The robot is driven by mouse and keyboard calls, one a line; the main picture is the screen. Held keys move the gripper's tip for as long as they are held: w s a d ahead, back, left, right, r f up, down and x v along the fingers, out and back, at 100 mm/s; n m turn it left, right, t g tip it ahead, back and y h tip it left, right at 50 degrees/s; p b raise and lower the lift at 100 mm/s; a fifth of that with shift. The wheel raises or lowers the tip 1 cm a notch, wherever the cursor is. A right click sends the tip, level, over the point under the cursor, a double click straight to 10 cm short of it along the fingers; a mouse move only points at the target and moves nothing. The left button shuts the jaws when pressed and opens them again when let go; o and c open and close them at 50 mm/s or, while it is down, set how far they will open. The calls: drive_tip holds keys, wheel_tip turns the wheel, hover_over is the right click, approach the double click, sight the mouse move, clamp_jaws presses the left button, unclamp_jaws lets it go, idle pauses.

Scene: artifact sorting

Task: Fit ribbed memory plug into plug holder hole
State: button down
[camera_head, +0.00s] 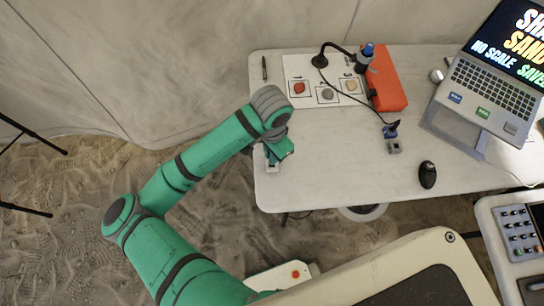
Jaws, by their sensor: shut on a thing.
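My gripper (272,166) is at the left end of the white table, below my green wrist. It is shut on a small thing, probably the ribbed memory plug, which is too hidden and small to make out.
An orange box (386,78) and a black stand with a blue-topped device (364,56) are at the back. A sheet with three stones (327,95) lies left of them. A black mouse (427,174) and a laptop (490,85) are at right. The table between gripper and block is clear.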

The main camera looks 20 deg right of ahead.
drive_tip(key=shift+s+f, duration=0.1)
drive_tip(key=shift+f, duration=1.15)
drive_tip(key=shift+f, duration=0.1)
drive_tip(key=c, duration=1.8)
unclamp_jaws()
wheel_tip(320, 180, up, 12)
drive_tip(key=shift+r, duration=0.1)
